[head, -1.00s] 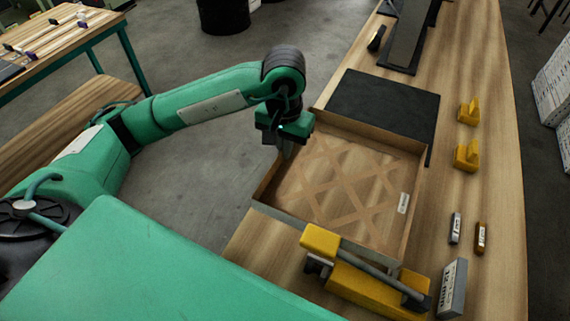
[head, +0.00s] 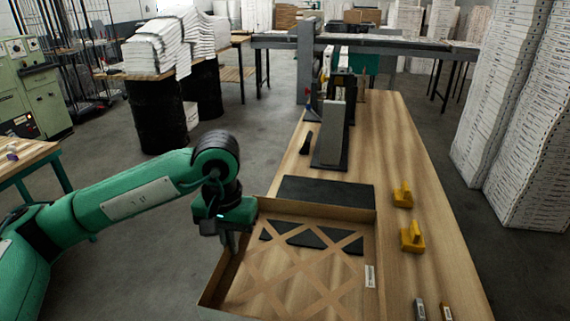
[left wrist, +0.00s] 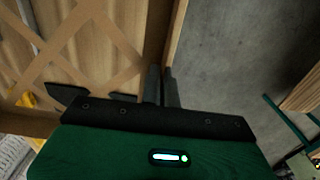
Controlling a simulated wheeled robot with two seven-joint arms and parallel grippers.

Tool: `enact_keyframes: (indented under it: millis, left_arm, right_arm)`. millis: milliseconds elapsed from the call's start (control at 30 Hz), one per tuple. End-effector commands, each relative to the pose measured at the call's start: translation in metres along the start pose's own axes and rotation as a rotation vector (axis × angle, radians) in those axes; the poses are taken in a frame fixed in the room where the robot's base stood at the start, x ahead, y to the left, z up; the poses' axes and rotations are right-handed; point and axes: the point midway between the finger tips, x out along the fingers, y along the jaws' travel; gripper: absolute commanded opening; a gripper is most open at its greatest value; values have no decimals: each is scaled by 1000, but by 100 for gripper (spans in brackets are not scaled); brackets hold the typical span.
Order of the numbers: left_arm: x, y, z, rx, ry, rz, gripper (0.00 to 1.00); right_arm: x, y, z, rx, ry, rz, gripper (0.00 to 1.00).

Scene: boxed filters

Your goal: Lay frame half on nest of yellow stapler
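The frame half (head: 296,281) is a shallow brown cardboard tray with a crossed lattice and a small white label on its right wall. My left gripper (head: 232,243) is at its left wall, fingers pointing down. In the left wrist view the two fingers (left wrist: 163,88) stand close together, one on each side of the thin wall, so they look shut on it. The lattice also shows there (left wrist: 85,40). A black flat pad (head: 325,190) lies behind the frame half, and dark pieces of it show through the lattice. My right gripper is not in view.
Two yellow blocks (head: 403,195) (head: 412,237) stand on the wooden bench (head: 440,240) right of the frame half. Two small items, one grey (head: 419,309), one orange-brown (head: 447,313), lie nearer. A grey fixture (head: 333,130) stands farther back. Open floor lies left.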

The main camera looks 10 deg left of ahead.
Motion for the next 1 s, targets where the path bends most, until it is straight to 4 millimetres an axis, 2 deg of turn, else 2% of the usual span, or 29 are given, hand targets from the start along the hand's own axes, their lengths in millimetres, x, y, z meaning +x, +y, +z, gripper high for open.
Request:
enact_keyframes:
  millis: [33,100,200,333,733,867,1000]
  left_arm:
    - [19,-1,-4,-4,-7,-3,0]
    - [41,-3,-9,-3,-5,-3,0]
    - [65,-5,-14,2,-1,-4,0]
    - [79,-6,-16,8,4,-5,0]
    - [76,-6,-17,9,5,-5,0]
    - [65,-6,-17,8,5,-5,0]
    - [44,-6,-17,7,6,-5,0]
  right_arm:
    - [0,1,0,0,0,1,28]
    - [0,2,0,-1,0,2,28]
    - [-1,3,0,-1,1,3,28]
    - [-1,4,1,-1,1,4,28]
    - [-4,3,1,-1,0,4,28]
    - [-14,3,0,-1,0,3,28]
    - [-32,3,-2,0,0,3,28]
